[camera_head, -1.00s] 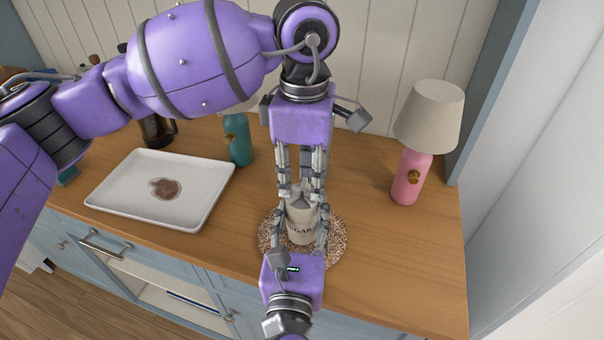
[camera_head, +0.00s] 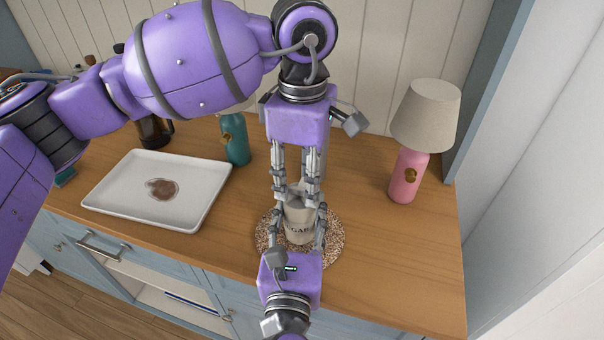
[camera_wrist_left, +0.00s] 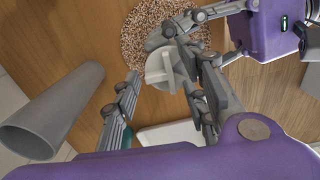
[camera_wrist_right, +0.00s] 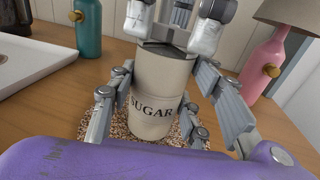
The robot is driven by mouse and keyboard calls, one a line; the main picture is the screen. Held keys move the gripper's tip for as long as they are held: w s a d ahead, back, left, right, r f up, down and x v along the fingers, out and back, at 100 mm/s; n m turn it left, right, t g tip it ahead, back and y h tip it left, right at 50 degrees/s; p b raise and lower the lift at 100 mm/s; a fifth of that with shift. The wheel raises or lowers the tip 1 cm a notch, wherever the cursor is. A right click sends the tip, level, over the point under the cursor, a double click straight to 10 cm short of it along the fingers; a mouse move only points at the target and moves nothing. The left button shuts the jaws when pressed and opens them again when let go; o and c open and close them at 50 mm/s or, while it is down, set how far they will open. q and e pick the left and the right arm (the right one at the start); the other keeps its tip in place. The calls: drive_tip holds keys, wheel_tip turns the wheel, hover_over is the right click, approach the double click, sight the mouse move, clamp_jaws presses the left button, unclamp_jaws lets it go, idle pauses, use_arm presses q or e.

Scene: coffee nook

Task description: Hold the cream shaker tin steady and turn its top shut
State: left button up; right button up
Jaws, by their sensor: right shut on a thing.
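The cream shaker tin (camera_head: 299,222), lettered SUGAR, stands upright on a round speckled mat (camera_head: 334,244). My right gripper (camera_wrist_right: 149,115) comes from the front and is shut on the tin's sides, low on its body. My left gripper (camera_head: 297,192) points down over the tin from behind. Its fingers are apart, one on either side of the top, and I see no clear contact. In the head view the fingers partly hide the top.
A white tray (camera_head: 205,200) with a brown stain lies at left. A teal bottle (camera_head: 236,140) stands behind it. A pink lamp (camera_head: 405,177) stands at right. A grey cylinder (camera_wrist_left: 60,105) stands close behind my left gripper. Wood between mat and lamp is clear.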

sight(302, 183)
use_arm(q)
drive_tip(key=shift+w+r, duration=0.1)
wheel_tip(302, 183, up, 12)
idle(0.6)
use_arm(e)
drive_tip(key=o, duration=1.3)
drive_tip(key=shift+o, duration=0.2)
drive_tip(key=shift+s, duration=0.15)
